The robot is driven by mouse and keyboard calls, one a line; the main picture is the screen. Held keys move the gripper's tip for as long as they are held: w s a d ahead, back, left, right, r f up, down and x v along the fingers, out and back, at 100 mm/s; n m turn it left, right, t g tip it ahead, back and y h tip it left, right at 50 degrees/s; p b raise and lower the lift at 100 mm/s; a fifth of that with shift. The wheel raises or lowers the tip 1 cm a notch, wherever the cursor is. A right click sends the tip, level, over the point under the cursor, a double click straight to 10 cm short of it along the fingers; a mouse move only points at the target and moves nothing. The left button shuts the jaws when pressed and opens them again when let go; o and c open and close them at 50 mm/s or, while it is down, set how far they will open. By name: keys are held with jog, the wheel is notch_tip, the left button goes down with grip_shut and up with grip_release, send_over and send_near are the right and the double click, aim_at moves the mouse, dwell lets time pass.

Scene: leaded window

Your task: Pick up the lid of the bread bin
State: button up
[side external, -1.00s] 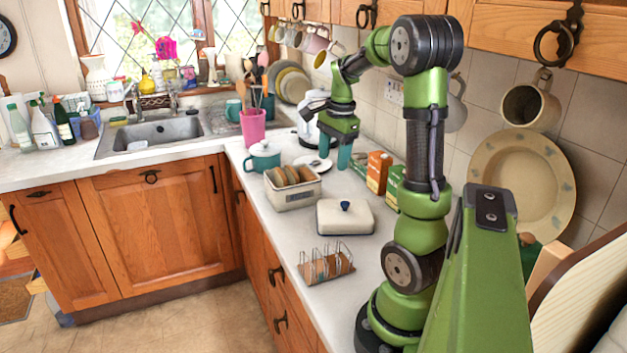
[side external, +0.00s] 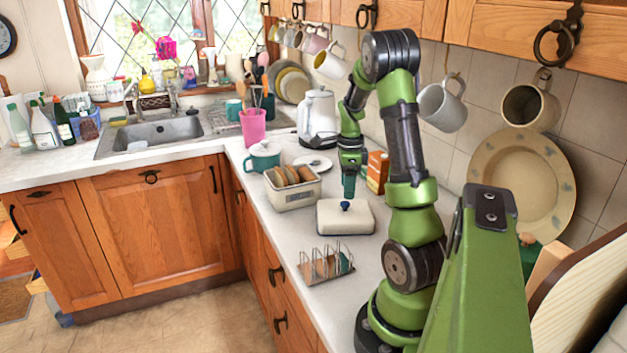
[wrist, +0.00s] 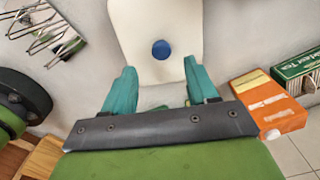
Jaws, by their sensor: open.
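The lid (side external: 345,217) is a cream rectangle with a dark blue rim and a blue knob (side external: 345,206). It lies on the white counter in the side external view. In the wrist view the lid (wrist: 145,25) is at the top, with its blue knob (wrist: 161,50) near the middle. The bread bin (side external: 292,192) stands open behind it, with slices of bread inside. My gripper (side external: 349,185) points down just beyond the lid, above the counter. Its teal fingers (wrist: 156,85) are open with nothing between them, and the knob shows beyond their tips.
A wire toast rack (side external: 326,264) stands in front of the lid. An orange box (side external: 377,172) is right of my gripper, by the tiled wall. A teal pot (side external: 262,156), a small plate (side external: 313,164) and a white kettle (side external: 318,118) stand farther back.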

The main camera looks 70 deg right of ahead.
aim_at(345, 202)
jog(key=f, duration=0.5)
jog(key=shift+w+f, duration=0.25)
jog(key=shift+f, duration=0.1)
jog(key=shift+d, duration=0.1)
grip_shut()
